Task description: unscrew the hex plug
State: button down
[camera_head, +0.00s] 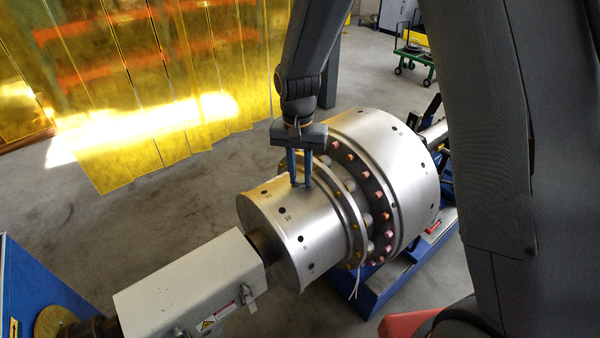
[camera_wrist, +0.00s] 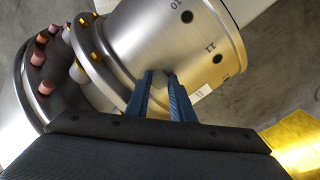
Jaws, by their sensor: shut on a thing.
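The silver rotor (camera_head: 290,235) lies on its side on a blue stand, and its smaller drum has a row of dark holes. My gripper (camera_head: 300,184) points down at the top of this drum, close to the flange. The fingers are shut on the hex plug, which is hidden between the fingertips. I cannot tell how far it sits in its hole.
A flange with yellow studs (camera_wrist: 84,27) and pink and white round parts stands beside the fingers. A grey box (camera_head: 190,285) with a warning label covers the shaft at the front. A yellow curtain (camera_head: 130,90) hangs at the back left. The floor between is clear.

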jog(key=n+p, duration=0.1)
jog(key=n, duration=0.4)
jog(key=n+p, duration=0.1)
jog(key=n, duration=0.3)
jog(key=shift+r+n, duration=0.1)
jog(key=shift+n, duration=0.3)
jog(key=n+p, duration=0.1)
jog(key=n, duration=0.4)
jog(key=shift+n, duration=0.9)
jog(key=n, duration=0.3)
jog(key=shift+n+p, duration=0.35)
jog(key=shift+n, duration=0.05)
jog(key=n, duration=0.4)
jog(key=shift+n+p, duration=0.3)
jog(key=shift+n, duration=0.1)
jog(key=n, duration=0.4)
jog(key=shift+n, duration=0.4)
jog(key=n, duration=0.5)
jog(key=shift+p, duration=0.35)
